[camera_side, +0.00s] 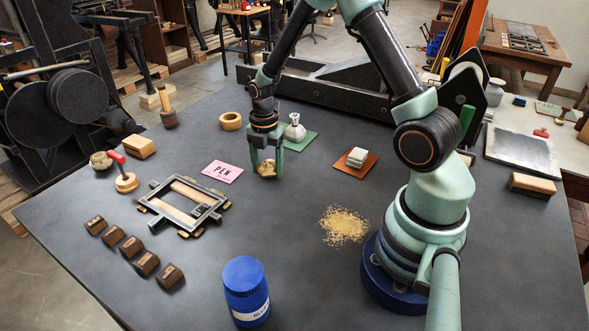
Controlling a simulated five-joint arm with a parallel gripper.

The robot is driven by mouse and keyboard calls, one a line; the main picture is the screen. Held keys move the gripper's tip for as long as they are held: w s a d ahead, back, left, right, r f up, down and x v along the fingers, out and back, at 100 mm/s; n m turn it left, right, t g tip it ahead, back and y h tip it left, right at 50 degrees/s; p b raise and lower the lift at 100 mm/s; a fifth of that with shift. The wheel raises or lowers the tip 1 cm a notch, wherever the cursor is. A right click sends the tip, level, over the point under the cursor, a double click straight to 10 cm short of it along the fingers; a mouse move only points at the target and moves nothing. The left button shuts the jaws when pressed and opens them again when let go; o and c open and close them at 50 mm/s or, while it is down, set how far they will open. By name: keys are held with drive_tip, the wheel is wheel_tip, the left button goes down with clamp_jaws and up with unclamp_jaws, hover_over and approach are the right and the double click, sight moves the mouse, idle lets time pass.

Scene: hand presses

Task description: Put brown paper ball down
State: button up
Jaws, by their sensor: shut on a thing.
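The brown paper ball (267,169) is a small crumpled tan lump between the fingers of my gripper (267,172). My gripper points down and is shut on the ball, low over the dark table (290,240), right of the pink PEN card (222,172). Part of the ball is hidden by the fingers. I cannot tell whether the ball touches the table.
A green mat (300,144) with a white flask-like thing (295,128) is just behind my gripper. A brown mat (350,172) holds white blocks to the right. A metal frame (184,206) lies left. Sawdust-like crumbs (343,226) and a blue jar (246,291) are in front.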

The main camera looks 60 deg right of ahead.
sight(267, 162)
drive_tip(key=o, duration=1.3)
drive_tip(key=shift+f, duration=0.1)
wheel_tip(267, 162, up, 12)
drive_tip(key=shift+s+a+r+m+t, duration=0.95)
drive_tip(key=shift+s+a+r+m, duration=1)
drive_tip(key=shift+m, duration=1.4)
drive_tip(key=shift+s+a+r+m+t, duration=0.9)
drive_tip(key=shift+s+a+r+m, duration=1.05)
drive_tip(key=shift+m, duration=1.35)
drive_tip(key=shift+s+a+r+m+t, duration=0.95)
drive_tip(key=shift+s+a+r+m, duration=1)
drive_tip(key=shift+m, duration=1.4)
drive_tip(key=shift+w+d+r, duration=0.35)
drive_tip(key=shift+r, duration=0.05)
